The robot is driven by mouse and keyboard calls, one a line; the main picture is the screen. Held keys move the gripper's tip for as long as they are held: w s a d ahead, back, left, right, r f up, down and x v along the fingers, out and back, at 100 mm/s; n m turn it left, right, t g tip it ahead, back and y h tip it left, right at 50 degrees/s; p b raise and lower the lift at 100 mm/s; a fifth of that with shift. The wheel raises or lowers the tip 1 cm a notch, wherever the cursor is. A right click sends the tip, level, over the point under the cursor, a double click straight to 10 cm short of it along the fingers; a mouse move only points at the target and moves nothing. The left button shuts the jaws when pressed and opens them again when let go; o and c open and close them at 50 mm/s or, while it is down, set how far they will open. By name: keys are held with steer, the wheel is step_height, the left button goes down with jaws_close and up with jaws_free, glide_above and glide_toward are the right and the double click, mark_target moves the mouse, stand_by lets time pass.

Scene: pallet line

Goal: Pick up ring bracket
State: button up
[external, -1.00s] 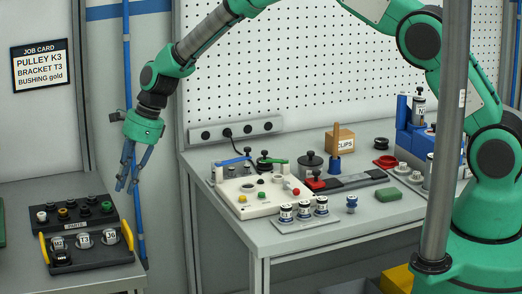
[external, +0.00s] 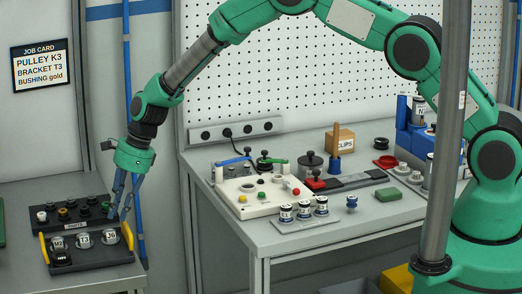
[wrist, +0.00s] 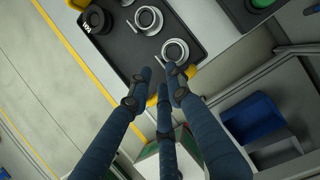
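A black tray (external: 95,258) on the left bench holds a row of grey ring brackets with white label tags, reading about M2 (external: 57,243), T3 (external: 83,238) and 38 (external: 110,234). My gripper (external: 119,216) hangs over the right end of the tray area, pointing down. In the wrist view its three fingers (wrist: 160,80) are apart with nothing between them.
A black pulley (wrist: 97,20) sits at the tray's front left. Yellow handles (external: 128,236) flank the tray. A dark rack (external: 75,212) of small bushings stands behind it. A blue pole (external: 130,100) rises close behind my gripper. A blue bin (wrist: 252,118) lies below.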

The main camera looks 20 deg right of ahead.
mark_target(113, 231)
steer(key=shift+a+f, duration=0.1)
steer(key=shift+f, duration=0.15)
steer(key=shift+x, duration=2.6)
steer(key=shift+a, duration=0.1)
jaws_close()
